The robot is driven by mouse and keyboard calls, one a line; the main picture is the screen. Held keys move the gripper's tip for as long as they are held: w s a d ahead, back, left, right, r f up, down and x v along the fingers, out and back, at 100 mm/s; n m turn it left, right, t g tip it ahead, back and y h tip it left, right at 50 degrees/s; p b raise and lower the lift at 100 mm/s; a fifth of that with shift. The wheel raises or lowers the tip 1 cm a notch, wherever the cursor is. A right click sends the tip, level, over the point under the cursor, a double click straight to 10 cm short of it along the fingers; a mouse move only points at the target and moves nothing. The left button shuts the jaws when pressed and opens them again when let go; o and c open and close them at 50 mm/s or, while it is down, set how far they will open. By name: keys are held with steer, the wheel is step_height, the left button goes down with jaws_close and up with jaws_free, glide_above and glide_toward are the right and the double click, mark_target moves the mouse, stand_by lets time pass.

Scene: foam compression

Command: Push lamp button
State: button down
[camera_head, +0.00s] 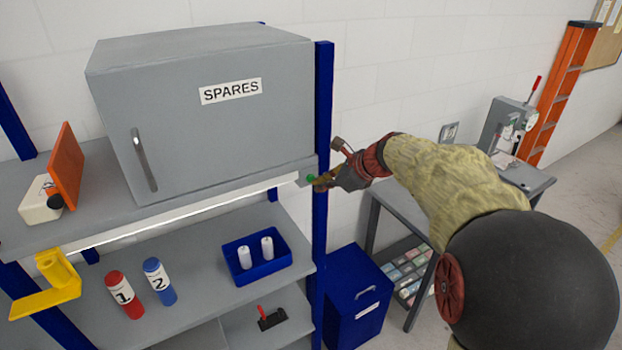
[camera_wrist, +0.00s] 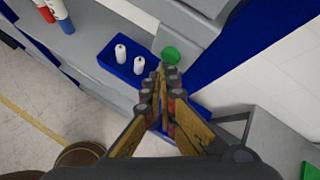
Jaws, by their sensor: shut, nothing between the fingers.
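The lamp (camera_head: 180,216) is a long bright strip under the front edge of the upper shelf. Its grey end housing (camera_head: 303,176) sits at the right, near the blue post, and bears a green button (camera_head: 310,178). The button also shows in the wrist view (camera_wrist: 171,53), just beyond my fingertips. My gripper (camera_head: 320,182) is shut and empty, with its fingertips close to the button. I cannot tell whether they touch it. In the wrist view my shut gripper (camera_wrist: 168,76) points towards the button.
A grey SPARES cabinet (camera_head: 220,120) stands on the upper shelf. A blue post (camera_head: 321,130) rises right beside my gripper. Below are a blue tray (camera_head: 262,270) with two white cylinders, a red bottle (camera_head: 124,296) and a blue bottle (camera_head: 159,281). A grey table (camera_head: 405,205) stands to the right.

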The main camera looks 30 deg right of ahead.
steer(key=shift+w, duration=0.1)
stand_by(0.6)
steer(key=shift+w, duration=0.35)
steer(key=shift+s, duration=0.45)
steer(key=s, duration=0.6)
steer(key=shift+b, duration=0.35)
stand_by(0.6)
